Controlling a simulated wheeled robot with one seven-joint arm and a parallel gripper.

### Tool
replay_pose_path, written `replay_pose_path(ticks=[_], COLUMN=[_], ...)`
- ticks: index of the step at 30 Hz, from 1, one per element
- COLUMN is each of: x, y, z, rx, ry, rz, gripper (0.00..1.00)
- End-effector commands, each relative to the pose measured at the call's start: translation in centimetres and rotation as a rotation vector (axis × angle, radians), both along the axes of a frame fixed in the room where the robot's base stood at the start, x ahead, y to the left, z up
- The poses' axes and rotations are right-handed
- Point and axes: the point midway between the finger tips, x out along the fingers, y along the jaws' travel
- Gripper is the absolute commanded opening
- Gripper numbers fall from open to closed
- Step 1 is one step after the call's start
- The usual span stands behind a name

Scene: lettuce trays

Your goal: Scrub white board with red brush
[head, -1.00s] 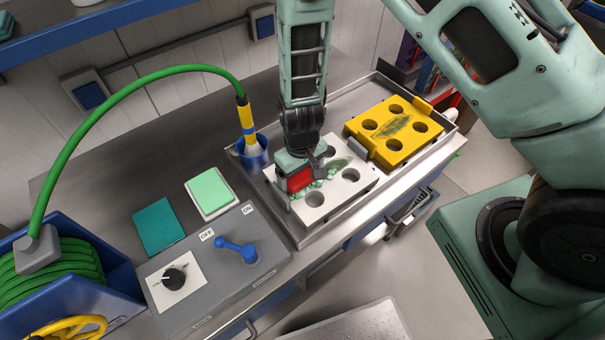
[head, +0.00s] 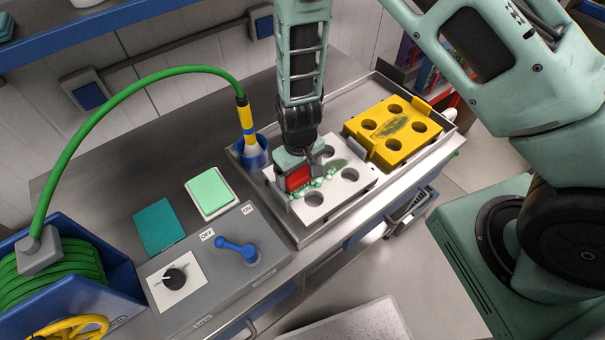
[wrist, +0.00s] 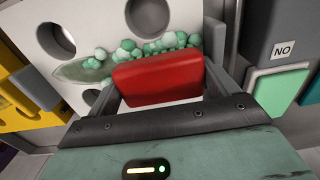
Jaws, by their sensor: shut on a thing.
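The white board (head: 318,208) with round holes lies in the metal sink tray. A green stain (head: 335,165) marks its surface, and it also shows in the wrist view (wrist: 82,70). The red brush (head: 298,178) is between the fingers of my gripper (head: 300,172), low over the board's left part. In the wrist view the red brush (wrist: 157,80) sits between both fingers of my gripper (wrist: 160,85). Pale green foam balls (wrist: 150,48) cluster along the brush's edge on the board. The brush's underside is hidden, so I cannot see its contact with the board.
A yellow board (head: 378,148) with a green stain lies at the right of the tray (head: 290,236). A blue cup (head: 252,158) holds the green hose's yellow nozzle (head: 246,120) at the left. A control box (head: 190,295) with a blue lever (head: 238,250) stands left of the tray.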

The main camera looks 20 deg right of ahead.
Motion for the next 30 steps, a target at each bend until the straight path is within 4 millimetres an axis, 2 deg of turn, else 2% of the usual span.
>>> replay_pose_path(ticks=[13, 24, 30], x=[-2.0, -0.1, -0.4], y=[-0.7, 0.0, -0.2], z=[-0.3, -0.1, -0.3], rx=[0.0, -0.001, 0.0], ry=[0.0, -0.001, 0.0], rz=[0.001, 0.0, 0.001], gripper=[0.68, 0.68, 0.68])
